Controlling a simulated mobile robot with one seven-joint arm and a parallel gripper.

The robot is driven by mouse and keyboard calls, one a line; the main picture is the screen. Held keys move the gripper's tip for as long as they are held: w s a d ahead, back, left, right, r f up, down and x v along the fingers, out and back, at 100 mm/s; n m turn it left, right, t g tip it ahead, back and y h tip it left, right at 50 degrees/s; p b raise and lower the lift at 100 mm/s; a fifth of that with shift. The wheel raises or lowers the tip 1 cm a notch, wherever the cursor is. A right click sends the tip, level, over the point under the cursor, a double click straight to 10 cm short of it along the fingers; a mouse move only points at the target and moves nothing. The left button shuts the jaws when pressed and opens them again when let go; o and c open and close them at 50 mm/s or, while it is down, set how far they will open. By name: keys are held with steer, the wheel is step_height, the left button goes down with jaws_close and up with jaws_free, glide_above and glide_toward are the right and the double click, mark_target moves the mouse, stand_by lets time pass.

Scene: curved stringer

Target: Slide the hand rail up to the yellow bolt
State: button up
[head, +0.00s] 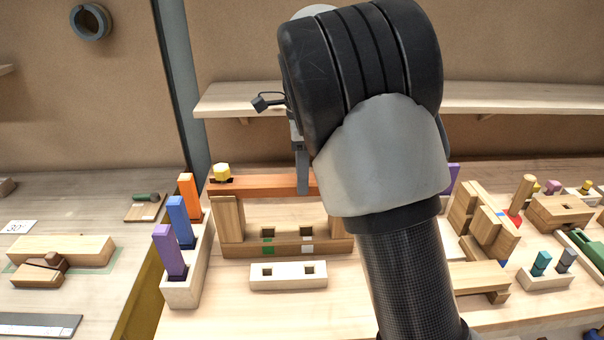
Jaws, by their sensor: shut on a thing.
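The hand rail (262,184) is a long reddish-brown bar lying across the tops of light wooden posts (230,217). The yellow bolt (221,172) stands at the left end of the rail, with a dark slot at its foot. I cannot tell whether the rail touches the bolt. My gripper (303,184) points down and is shut on the hand rail, right of the bolt.
A white block (288,286) with two square holes lies in front of the brown base (290,248). A rack (181,290) with purple, blue and orange pegs stands on the left. Wooden blocks and coloured pegs crowd the right side. A shelf (235,99) runs behind.

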mark_target(295, 178)
steer(key=shift+a+p, duration=0.5)
steer(key=shift+a, duration=0.3)
steer(key=o, duration=1.4)
steer(key=shift+r, duration=0.1)
steer(key=s+d+r+n+p, duration=0.1)
steer(key=s+d+r, duration=0.1)
steer(key=r, duration=0.6)
steer(key=s+d+r+n+p, duration=0.1)
steer(key=s+d+r, duration=0.1)
steer(key=r, duration=0.6)
steer(key=s+d+r+n+t+y+p, duration=0.1)
steer(key=s+d+r+n+t+p, duration=0.35)
steer(key=s, duration=0.55)
steer(key=s+d+f+n, duration=0.1)
steer(key=s+n, duration=0.2)
steer(key=s, duration=0.1)
steer(key=s+d+f+n+p, duration=0.1)
steer(key=s+f+n, duration=0.1)
steer(key=s+n, duration=0.2)
steer(key=s+d+f+n+t+h+p, duration=0.1)
steer(key=s+f+n, duration=0.1)
steer(key=s+n, duration=0.2)
steer(key=shift+s+d+n, duration=0.2)
steer(key=shift+s+n, duration=0.05)
steer(key=shift+s, duration=0.8)
